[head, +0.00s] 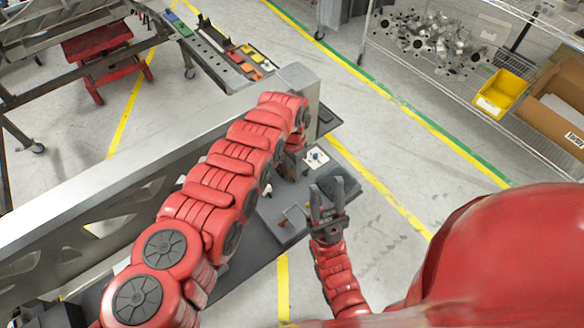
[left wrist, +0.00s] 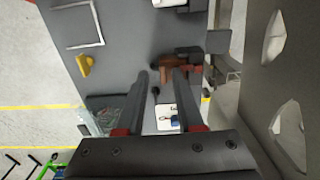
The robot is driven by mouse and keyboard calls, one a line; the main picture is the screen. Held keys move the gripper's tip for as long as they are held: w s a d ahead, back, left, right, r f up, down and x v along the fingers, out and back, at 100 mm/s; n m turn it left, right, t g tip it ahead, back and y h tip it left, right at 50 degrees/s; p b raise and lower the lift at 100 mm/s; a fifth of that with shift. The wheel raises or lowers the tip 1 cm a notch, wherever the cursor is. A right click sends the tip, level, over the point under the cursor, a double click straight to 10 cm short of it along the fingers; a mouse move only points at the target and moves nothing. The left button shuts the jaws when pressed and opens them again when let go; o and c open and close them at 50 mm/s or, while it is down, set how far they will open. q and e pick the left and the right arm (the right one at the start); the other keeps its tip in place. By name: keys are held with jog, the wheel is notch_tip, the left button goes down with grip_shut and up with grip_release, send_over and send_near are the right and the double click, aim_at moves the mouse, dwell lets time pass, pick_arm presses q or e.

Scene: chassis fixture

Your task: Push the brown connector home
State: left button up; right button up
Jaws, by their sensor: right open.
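The brown connector (left wrist: 178,73) shows in the left wrist view on the grey work surface, by a dark socket-like block (left wrist: 188,53). Whether it is fully seated cannot be told. My left gripper (left wrist: 161,73) points toward it with its two fingers apart. The right-hand fingertip overlaps the connector in the picture; I cannot tell whether they touch. In the head view my left arm hides the connector and most of that gripper. My right gripper (head: 327,206) is open and empty, fingers up, over the right side of the work surface.
A white card with a blue part (head: 316,157) and a dark tray (head: 340,183) lie near my right gripper. A yellow part (left wrist: 85,65) and a white frame (left wrist: 80,25) lie on the surface. A long metal chassis beam (head: 95,195) runs along the left.

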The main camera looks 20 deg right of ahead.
aim_at(291, 172)
pick_arm(q)
jog(key=shift+w+a+r, duration=0.1)
jog(key=shift+w, duration=0.1)
notch_tip(291, 172, up, 3)
jog(key=shift+w+f+p, duration=0.15)
jog(key=shift+f+p, duration=0.05)
jog(key=shift+p, duration=0.85)
jog(key=shift+s+r+p, duration=0.2)
jog(key=shift+r+p, duration=0.9)
jog(key=shift+r, duration=0.5)
